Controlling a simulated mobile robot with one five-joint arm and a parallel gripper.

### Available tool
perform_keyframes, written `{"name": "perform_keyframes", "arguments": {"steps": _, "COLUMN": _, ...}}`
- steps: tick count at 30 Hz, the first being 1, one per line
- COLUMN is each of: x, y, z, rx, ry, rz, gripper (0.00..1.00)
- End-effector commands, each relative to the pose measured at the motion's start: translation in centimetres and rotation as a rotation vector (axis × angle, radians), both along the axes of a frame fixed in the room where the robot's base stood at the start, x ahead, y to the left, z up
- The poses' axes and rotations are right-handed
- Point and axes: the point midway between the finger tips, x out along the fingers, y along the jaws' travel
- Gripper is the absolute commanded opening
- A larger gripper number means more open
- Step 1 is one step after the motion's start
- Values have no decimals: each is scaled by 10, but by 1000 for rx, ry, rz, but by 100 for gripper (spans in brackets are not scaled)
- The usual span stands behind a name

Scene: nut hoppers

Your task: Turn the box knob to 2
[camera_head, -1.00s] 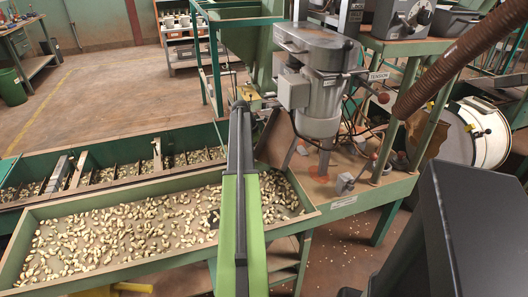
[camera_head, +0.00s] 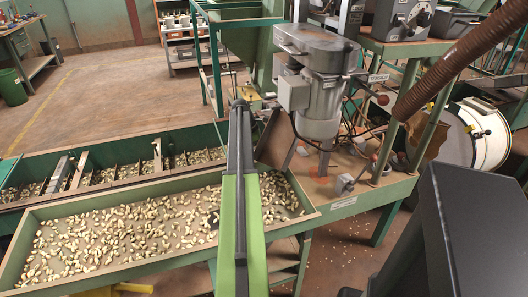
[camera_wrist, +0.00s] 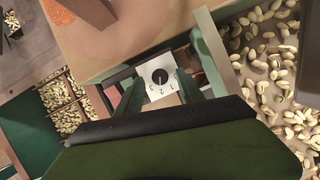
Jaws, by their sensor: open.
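In the wrist view, the box's white face (camera_wrist: 166,92) carries a round black knob (camera_wrist: 160,76) with the printed numbers 1, 2 and 3 along one side. The knob's pointer is too small to read. My gripper (camera_wrist: 160,88) shows as two green fingers, one on each side of the white face. They are apart, with the knob between them and nothing gripped. I cannot tell how far the fingertips are above the face. In the head view, my green arm reaches forward, and the knob cannot be made out there.
A wide tray (camera_head: 128,274) of nuts lies left of my arm, with a compartmented trough (camera_head: 30,206) behind it. A grey machine (camera_head: 318,110) stands close to the right of the arm's end. A brown ribbed hose (camera_head: 455,58) slants across the upper right. Open floor (camera_head: 100,85) lies beyond.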

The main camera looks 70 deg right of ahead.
Motion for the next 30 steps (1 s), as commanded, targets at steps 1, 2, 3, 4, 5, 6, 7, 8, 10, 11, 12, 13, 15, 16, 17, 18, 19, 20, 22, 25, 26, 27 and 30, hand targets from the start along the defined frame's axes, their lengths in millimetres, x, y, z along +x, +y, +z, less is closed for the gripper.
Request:
{"name": "perform_keyframes", "arguments": {"steps": 1, "x": 2, "y": 1, "z": 11, "rx": 0, "ry": 0, "rz": 0, "gripper": 45}}
{"name": "perform_keyframes", "arguments": {"steps": 2, "x": 4, "y": 1, "z": 16, "rx": 0, "ry": 0, "rz": 0, "gripper": 45}}
{"name": "perform_keyframes", "arguments": {"steps": 3, "x": 6, "y": 2, "z": 22, "rx": 0, "ry": 0, "rz": 0, "gripper": 45}}
{"name": "perform_keyframes", "arguments": {"steps": 4, "x": 8, "y": 3, "z": 28, "rx": 0, "ry": 0, "rz": 0, "gripper": 45}}
{"name": "perform_keyframes", "arguments": {"steps": 5, "x": 10, "y": 4, "z": 34, "rx": 0, "ry": 0, "rz": 1, "gripper": 45}}
{"name": "perform_keyframes", "arguments": {"steps": 6, "x": 13, "y": 5, "z": 43, "rx": 0, "ry": 0, "rz": 1, "gripper": 45}}
{"name": "perform_keyframes", "arguments": {"steps": 7, "x": 16, "y": 6, "z": 50, "rx": 0, "ry": 0, "rz": 1, "gripper": 45}}
{"name": "perform_keyframes", "arguments": {"steps": 8, "x": 18, "y": 7, "z": 57, "rx": 1, "ry": 0, "rz": 2, "gripper": 45}}
{"name": "perform_keyframes", "arguments": {"steps": 10, "x": 24, "y": 9, "z": 73, "rx": 1, "ry": 0, "rz": 2, "gripper": 45}}
{"name": "perform_keyframes", "arguments": {"steps": 11, "x": 27, "y": 10, "z": 80, "rx": 1, "ry": 0, "rz": 2, "gripper": 45}}
{"name": "perform_keyframes", "arguments": {"steps": 12, "x": 30, "y": 11, "z": 89, "rx": 0, "ry": 0, "rz": 1, "gripper": 45}}
{"name": "perform_keyframes", "arguments": {"steps": 13, "x": 33, "y": 13, "z": 96, "rx": 0, "ry": 0, "rz": 1, "gripper": 45}}
{"name": "perform_keyframes", "arguments": {"steps": 15, "x": 39, "y": 15, "z": 111, "rx": 0, "ry": 0, "rz": 1, "gripper": 45}}
{"name": "perform_keyframes", "arguments": {"steps": 16, "x": 42, "y": 16, "z": 118, "rx": 0, "ry": 0, "rz": 1, "gripper": 45}}
{"name": "perform_keyframes", "arguments": {"steps": 17, "x": 44, "y": 17, "z": 125, "rx": 0, "ry": 0, "rz": 2, "gripper": 45}}
{"name": "perform_keyframes", "arguments": {"steps": 18, "x": 48, "y": 18, "z": 133, "rx": 0, "ry": 0, "rz": 2, "gripper": 45}}
{"name": "perform_keyframes", "arguments": {"steps": 19, "x": 50, "y": 19, "z": 139, "rx": 0, "ry": 0, "rz": 1, "gripper": 45}}
{"name": "perform_keyframes", "arguments": {"steps": 20, "x": 52, "y": 20, "z": 144, "rx": 0, "ry": 0, "rz": 1, "gripper": 45}}
{"name": "perform_keyframes", "arguments": {"steps": 22, "x": 56, "y": 22, "z": 152, "rx": 0, "ry": 0, "rz": 1, "gripper": 45}}
{"name": "perform_keyframes", "arguments": {"steps": 25, "x": 60, "y": 23, "z": 157, "rx": -1, "ry": 0, "rz": 0, "gripper": 45}}
{"name": "perform_keyframes", "arguments": {"steps": 26, "x": 61, "y": 23, "z": 157, "rx": -1, "ry": 0, "rz": 0, "gripper": 45}}
{"name": "perform_keyframes", "arguments": {"steps": 27, "x": 61, "y": 24, "z": 157, "rx": -1, "ry": 0, "rz": 0, "gripper": 45}}
{"name": "perform_keyframes", "arguments": {"steps": 30, "x": 61, "y": 23, "z": 155, "rx": 0, "ry": 0, "rz": 0, "gripper": 45}}
